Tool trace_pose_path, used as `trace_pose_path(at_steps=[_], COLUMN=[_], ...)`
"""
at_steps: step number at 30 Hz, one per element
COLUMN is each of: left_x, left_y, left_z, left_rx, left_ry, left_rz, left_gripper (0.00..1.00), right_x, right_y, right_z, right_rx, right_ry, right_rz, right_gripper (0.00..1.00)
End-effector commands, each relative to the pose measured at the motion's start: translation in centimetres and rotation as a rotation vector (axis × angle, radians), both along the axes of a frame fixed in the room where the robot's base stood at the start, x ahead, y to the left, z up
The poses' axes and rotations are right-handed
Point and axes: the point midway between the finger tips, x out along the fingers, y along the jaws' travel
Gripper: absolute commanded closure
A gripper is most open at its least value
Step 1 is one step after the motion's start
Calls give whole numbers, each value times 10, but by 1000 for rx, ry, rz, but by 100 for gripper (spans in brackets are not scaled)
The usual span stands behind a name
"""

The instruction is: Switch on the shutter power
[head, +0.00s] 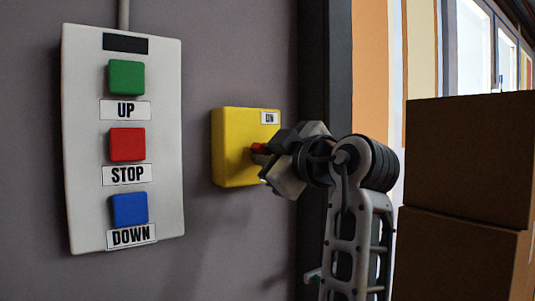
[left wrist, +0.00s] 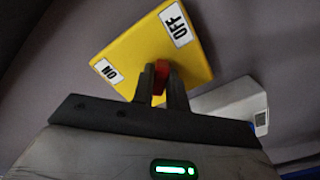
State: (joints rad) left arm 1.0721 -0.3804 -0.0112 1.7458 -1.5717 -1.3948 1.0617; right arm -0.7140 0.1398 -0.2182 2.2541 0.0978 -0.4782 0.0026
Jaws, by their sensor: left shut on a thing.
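In the left wrist view the red switch (left wrist: 160,77) sits between the two fingers (left wrist: 161,84). The fingers partly cover the switch, so I cannot tell its setting. My right gripper is not in view.
A white control panel (head: 165,215) with green UP, red STOP and blue DOWN buttons hangs left of the box. Stacked brown cartons (head: 470,160) stand at the right. A dark door frame (head: 312,65) runs right of the box. The wall below the box is clear.

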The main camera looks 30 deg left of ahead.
Motion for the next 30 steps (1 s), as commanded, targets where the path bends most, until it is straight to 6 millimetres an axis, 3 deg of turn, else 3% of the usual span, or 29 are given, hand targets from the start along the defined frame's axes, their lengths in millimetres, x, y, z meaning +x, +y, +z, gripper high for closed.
trace_pose_path(at_steps=[10, 11, 13, 23, 30], left_x=[0, 0, 0, -1, -14], left_y=[0, 0, 0, -3, -36], left_z=[-1, -1, -1, -1, -1], left_rx=[1, 1, 1, 2, 3], left_ry=[7, 7, 7, 4, 3], left_rz=[1, 1, 0, -1, -3], left_gripper=[100, 80, 64, 64, 64], right_x=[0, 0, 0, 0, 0], right_y=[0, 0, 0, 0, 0], right_z=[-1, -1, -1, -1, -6], right_rx=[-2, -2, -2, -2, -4], right_ry=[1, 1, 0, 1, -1], right_rz=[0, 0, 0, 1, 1], right_gripper=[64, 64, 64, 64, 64])
